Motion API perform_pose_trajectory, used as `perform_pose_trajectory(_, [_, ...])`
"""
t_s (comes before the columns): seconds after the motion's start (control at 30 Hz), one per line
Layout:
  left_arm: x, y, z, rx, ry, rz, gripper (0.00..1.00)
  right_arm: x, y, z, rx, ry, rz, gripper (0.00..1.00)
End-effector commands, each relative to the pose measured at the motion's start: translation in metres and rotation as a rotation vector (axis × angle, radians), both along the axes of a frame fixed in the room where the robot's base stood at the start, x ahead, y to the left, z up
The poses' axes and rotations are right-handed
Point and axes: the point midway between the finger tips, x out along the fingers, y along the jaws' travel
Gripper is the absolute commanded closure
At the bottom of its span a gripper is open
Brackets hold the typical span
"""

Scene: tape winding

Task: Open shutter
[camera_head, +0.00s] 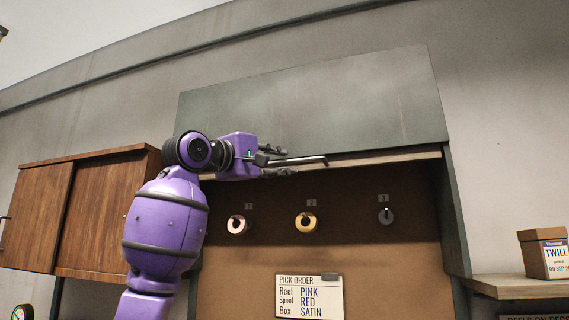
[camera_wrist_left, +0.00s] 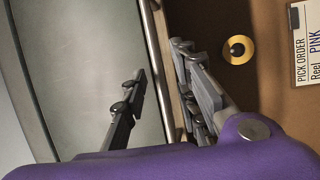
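The grey-green shutter (camera_head: 315,105) is at the top of the wall bay, and the brown board below it is uncovered. A dark bar handle (camera_head: 312,160) runs along the shutter's lower edge. My left gripper (camera_head: 280,161) is at the left part of this handle. In the left wrist view the shutter (camera_wrist_left: 85,60) fills the left side. The handle (camera_wrist_left: 158,75) passes between the spread fingers of my left gripper (camera_wrist_left: 165,90), with a gap visible on the left finger's side. My right gripper is out of view.
A wooden cabinet (camera_head: 95,215) stands close on the left. A box (camera_head: 545,254) sits on a shelf (camera_head: 520,287) at right.

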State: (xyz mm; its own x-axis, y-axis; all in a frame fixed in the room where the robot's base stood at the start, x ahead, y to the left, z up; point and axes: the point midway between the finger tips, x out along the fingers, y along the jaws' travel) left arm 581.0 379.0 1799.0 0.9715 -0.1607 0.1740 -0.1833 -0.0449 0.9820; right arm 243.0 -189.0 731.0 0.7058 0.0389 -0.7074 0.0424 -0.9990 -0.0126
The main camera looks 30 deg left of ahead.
Motion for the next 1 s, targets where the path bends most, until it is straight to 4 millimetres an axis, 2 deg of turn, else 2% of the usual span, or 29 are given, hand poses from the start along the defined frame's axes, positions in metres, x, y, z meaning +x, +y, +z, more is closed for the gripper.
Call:
perform_pose_trajectory(0.2, [-0.048,0.008,-0.008,0.002,-0.004,0.002,0.73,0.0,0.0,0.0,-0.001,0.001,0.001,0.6])
perform_pose_trajectory(0.4, [-0.078,0.013,-0.013,0.001,-0.001,0.002,0.73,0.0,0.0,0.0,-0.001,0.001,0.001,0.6])
perform_pose_trajectory(0.6, [-0.09,0.015,-0.016,0.0,-0.001,0.001,0.73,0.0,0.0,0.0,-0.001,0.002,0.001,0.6])
perform_pose_trajectory(1.0, [-0.09,0.015,-0.016,0.0,-0.001,0.001,0.73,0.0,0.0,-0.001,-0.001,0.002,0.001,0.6])
